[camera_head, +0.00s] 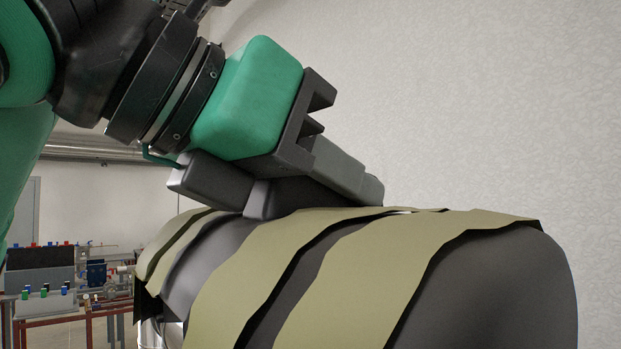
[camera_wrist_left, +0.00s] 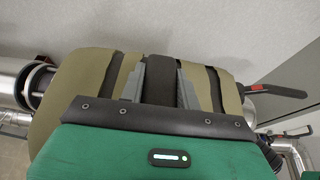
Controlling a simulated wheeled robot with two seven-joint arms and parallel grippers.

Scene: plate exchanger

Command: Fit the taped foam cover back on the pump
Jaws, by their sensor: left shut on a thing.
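The foam cover (camera_head: 480,290) is a dark grey rounded shell with olive tape bands, filling the lower right of the head view. My left gripper (camera_head: 345,182) lies low along its top, fingers pointing right. In the left wrist view, the gripper fingers (camera_wrist_left: 160,88) stand on either side of a dark raised strip on the cover (camera_wrist_left: 95,75), and they are shut on it. The pump is mostly hidden; a shiny metal part (camera_head: 173,334) shows below the cover's left end, and I cannot tell how the cover sits on it. My right gripper is not in view.
In the wrist view, silver piping (camera_wrist_left: 22,85) is left of the cover, and a black lever with a red mark (camera_wrist_left: 275,90) and a silver pipe (camera_wrist_left: 292,150) are at right. A rack with coloured parts (camera_head: 50,280) stands far left. A pale wall is behind.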

